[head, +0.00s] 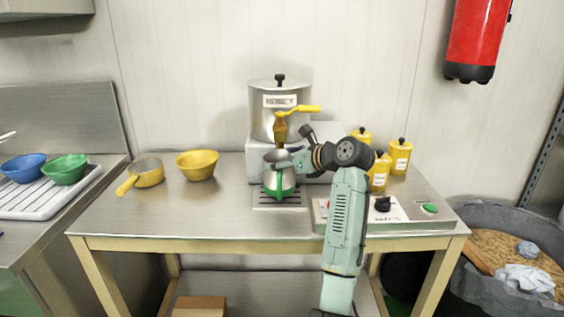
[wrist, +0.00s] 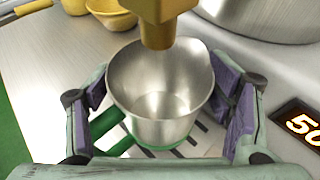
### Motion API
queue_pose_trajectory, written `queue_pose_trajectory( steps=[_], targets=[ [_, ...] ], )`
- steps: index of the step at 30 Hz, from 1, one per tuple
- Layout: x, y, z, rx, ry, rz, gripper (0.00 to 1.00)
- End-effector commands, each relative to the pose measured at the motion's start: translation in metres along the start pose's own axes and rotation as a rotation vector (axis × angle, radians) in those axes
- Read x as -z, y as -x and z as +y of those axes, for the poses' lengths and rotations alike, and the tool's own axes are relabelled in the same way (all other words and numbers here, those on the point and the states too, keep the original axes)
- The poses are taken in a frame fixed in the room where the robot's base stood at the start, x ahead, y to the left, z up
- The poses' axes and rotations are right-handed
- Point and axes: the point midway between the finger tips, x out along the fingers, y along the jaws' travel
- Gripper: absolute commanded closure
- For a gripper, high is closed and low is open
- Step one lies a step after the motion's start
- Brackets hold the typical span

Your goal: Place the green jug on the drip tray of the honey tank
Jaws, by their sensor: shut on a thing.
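The green jug (head: 279,181) is a steel jug with a green base band and green handle. It stands upright at the drip tray (head: 279,204), a slatted plate in front of the honey tank (head: 280,107). In the wrist view the jug (wrist: 160,88) is empty, with tray slots showing beside its base. The yellow tap (wrist: 160,25) hangs over the jug's far rim. My gripper (head: 284,164) is shut on the jug, one finger on each side. Whether the jug's base touches the tray is hard to tell.
Yellow jars (head: 380,172) stand to the right, behind a control box (head: 405,211) with a black knob and green button. The table's front left is clear.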

Motion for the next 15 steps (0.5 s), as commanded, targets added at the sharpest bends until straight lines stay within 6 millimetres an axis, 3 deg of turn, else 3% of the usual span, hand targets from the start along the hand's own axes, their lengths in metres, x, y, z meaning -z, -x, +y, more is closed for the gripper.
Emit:
queue_pose_trajectory(
  steps=[3, 15],
  targets=[
    [0.011, -0.004, 0.001, -0.001, -0.001, 0.0, 0.78],
    [0.017, -0.007, 0.001, -0.001, 0.0, -0.001, 0.78]
  ],
)
